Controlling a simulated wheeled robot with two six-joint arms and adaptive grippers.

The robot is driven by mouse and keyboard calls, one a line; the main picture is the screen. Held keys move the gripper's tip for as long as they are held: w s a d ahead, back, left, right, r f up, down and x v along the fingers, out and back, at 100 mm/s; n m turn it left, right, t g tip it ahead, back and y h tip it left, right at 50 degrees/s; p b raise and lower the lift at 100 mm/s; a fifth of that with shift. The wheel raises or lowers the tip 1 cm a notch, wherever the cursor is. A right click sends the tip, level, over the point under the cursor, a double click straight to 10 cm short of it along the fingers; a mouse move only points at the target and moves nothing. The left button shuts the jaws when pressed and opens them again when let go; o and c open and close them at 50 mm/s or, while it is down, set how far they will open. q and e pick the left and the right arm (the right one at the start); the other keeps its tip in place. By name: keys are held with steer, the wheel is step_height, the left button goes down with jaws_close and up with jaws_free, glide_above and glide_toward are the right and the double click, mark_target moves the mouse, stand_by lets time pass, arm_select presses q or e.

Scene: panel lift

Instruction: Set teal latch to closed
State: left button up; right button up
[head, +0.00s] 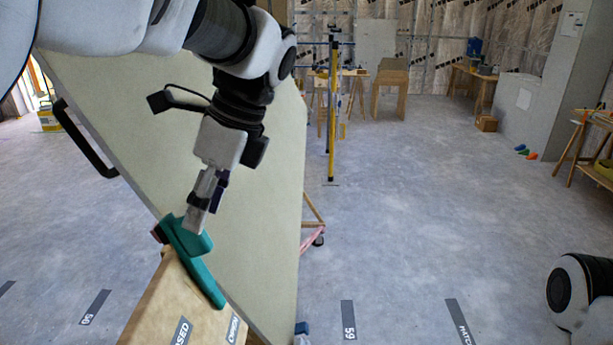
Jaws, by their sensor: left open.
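The teal latch (207,280) is a curved teal bar with a block-like upper part, mounted at the top of a wooden post (168,310). Labels on the post include one that seems to read "CLOSED", partly cut by the bottom edge. The bar slants down to the right across the post top, towards a second label. My left gripper (196,222) comes down from above, its fingertips at the latch's upper part. I cannot tell whether they touch it. The gripper is open. My right gripper is not in view; only part of my right arm shows at the lower right.
A large pale panel (262,200) with a black handle (85,140) leans right behind the latch and my left arm. A yellow and black pole (332,120) stands further back. Workbenches (470,85) line the far wall. The grey floor (430,220) at centre right is clear.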

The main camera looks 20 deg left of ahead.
mark_target(195, 252)
arm_select(q)
steer(key=shift+s+a+f+p, duration=0.2)
steer(key=shift+s+f, duration=0.25)
steer(key=shift+f, duration=0.2)
steer(key=shift+s+a+f+p, duration=0.15)
steer(key=shift+s+f, duration=0.25)
steer(key=shift+f, duration=0.2)
steer(key=shift+w+a+f, duration=0.2)
steer(key=shift+a+f, duration=0.1)
steer(key=shift+f, duration=0.2)
steer(key=shift+w+a+f, duration=0.15)
steer(key=shift+a+f, duration=0.15)
steer(key=shift+f, duration=0.2)
steer(key=shift+w+a+f, duration=0.15)
steer(key=shift+w, duration=0.05)
steer(key=shift+s+d, duration=0.25)
steer(key=shift+s, duration=0.05)
jaws_close()
steer(key=shift+w, duration=0.1)
